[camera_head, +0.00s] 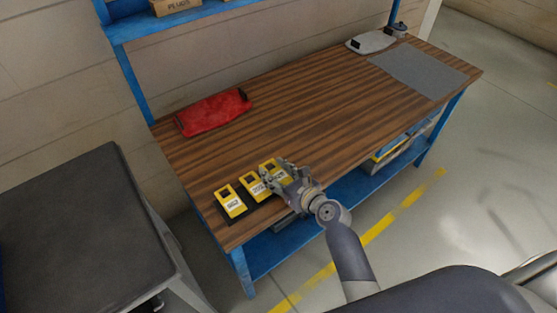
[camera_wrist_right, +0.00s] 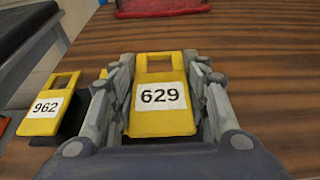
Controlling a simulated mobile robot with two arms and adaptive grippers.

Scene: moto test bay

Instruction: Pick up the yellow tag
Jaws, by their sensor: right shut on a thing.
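Three yellow tags with white number labels are at the near left end of the wooden workbench. The left tag (camera_head: 229,204) and middle tag (camera_head: 253,185) sit on dark holders. My right gripper (camera_head: 278,174) is at the rightmost tag (camera_head: 268,165) and partly covers it. In the right wrist view, my right gripper (camera_wrist_right: 159,100) is shut on the yellow tag (camera_wrist_right: 158,120) labelled 629, with a finger at each side. A neighbouring tag (camera_wrist_right: 42,120) labelled 962 stands to its left. I cannot tell whether the held tag is lifted. My left gripper is out of view.
A red pouch (camera_head: 212,112) lies on the workbench (camera_head: 290,115) behind the tags. A grey mat (camera_head: 420,72) and a pale object (camera_head: 371,42) are at its far right. A dark-topped table (camera_head: 70,225) stands left. The bench middle is clear.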

